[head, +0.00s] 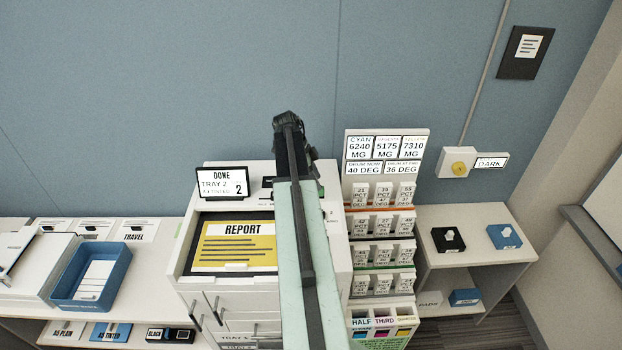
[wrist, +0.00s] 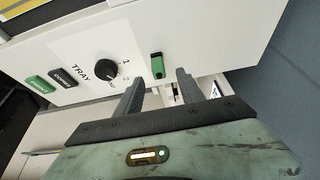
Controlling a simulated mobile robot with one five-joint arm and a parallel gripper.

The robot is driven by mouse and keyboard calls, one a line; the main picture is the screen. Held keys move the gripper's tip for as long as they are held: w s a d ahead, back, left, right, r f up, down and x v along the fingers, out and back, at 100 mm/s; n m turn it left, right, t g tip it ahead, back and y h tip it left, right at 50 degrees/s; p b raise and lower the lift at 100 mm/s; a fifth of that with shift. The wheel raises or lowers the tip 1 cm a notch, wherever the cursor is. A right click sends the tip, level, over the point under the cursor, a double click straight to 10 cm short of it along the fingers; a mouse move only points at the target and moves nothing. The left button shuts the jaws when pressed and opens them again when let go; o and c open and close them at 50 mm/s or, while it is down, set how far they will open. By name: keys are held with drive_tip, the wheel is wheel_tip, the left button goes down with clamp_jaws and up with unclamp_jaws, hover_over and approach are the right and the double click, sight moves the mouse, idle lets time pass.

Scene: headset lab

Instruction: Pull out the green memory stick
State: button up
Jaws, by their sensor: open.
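The green memory stick (wrist: 157,66) stands out of the white printer panel in the wrist view, with a dark part at its top end. My gripper (wrist: 158,84) is open, with its two grey fingers on either side of the stick, apart from it and a little short of it. Nothing is between the fingers that I can see them touch. In the head view my arm covers the printer's right part, and the stick cannot be made out there.
On the panel are a black tray knob (wrist: 106,71), a black button (wrist: 63,78) and a green button (wrist: 37,85). A yellow report sheet (head: 234,244) lies on the printer's top. A rack of labelled cartons (head: 381,222) stands close right of my arm.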

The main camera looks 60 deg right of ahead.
drive_tip(key=b+x, duration=0.3)
drive_tip(key=x, duration=0.2)
drive_tip(key=shift+f+b, duration=0.1)
drive_tip(key=shift+b, duration=0.2)
clamp_jaws()
drive_tip(key=shift+r, duration=0.2)
wheel_tip(320, 180, up, 7)
drive_tip(key=p, duration=0.7)
drive_tip(key=shift+f, duration=0.3)
